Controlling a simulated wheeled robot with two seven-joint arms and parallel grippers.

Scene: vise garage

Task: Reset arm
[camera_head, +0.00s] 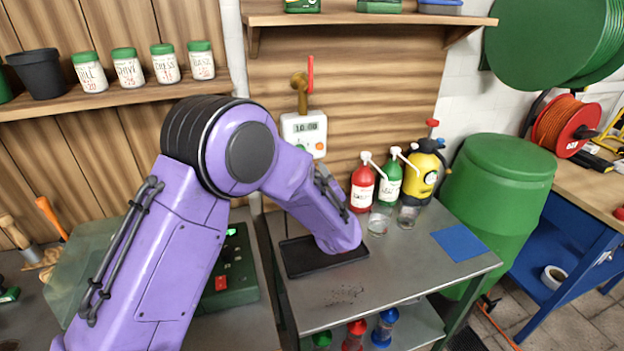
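My purple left arm (185,240) comes in from the lower left, rises to a black-banded joint, and bends down to the right. Its visible end (338,232) is over the black tray (305,262) on the grey metal table (400,280). No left gripper fingers show; they are hidden behind or below this arm link. I cannot tell whether it touches the tray. My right arm and gripper are not in view.
Red (362,186), green (390,182) and yellow (424,172) bottles stand at the table's back, with clear glasses (379,222) before them. A blue pad (460,243) lies at right. A green machine (230,275) is beside my arm. The table's front is mostly clear.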

